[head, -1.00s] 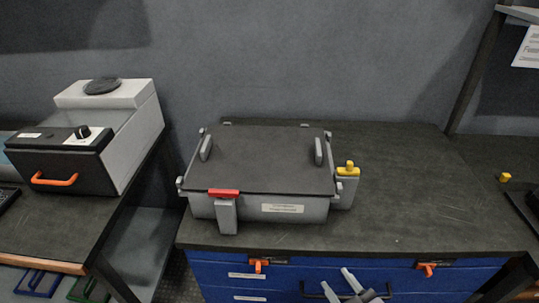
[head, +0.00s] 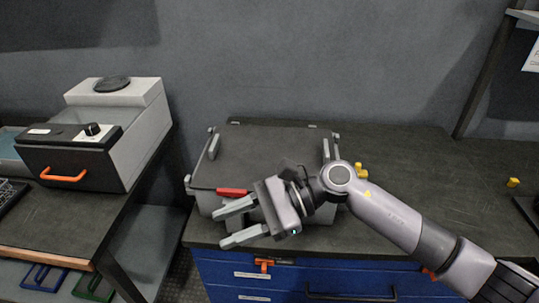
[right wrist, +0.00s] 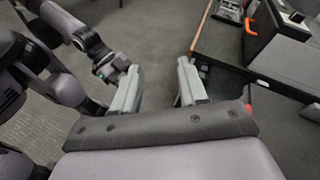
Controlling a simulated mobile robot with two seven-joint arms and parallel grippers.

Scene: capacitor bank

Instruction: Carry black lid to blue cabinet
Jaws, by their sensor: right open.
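The black lid (head: 268,150) lies flat on a grey box, with a grey handle near its left and right sides. The box stands on the dark top of the blue cabinet (head: 222,272). My right gripper (head: 223,228) is open and empty at the box's front, pointing left, near the red latch (head: 233,191). It hides much of the box front. Its spread fingers also show in the right wrist view (right wrist: 158,70), over floor. My left arm shows at the left of that view, but its fingers cannot be made out clearly.
A yellow latch (head: 361,170) is at the box's right side, beside my right arm. The worktop right of the box is mostly clear. A bench at left holds a grey-black device (head: 85,160) with an orange handle; a gap separates it from the cabinet.

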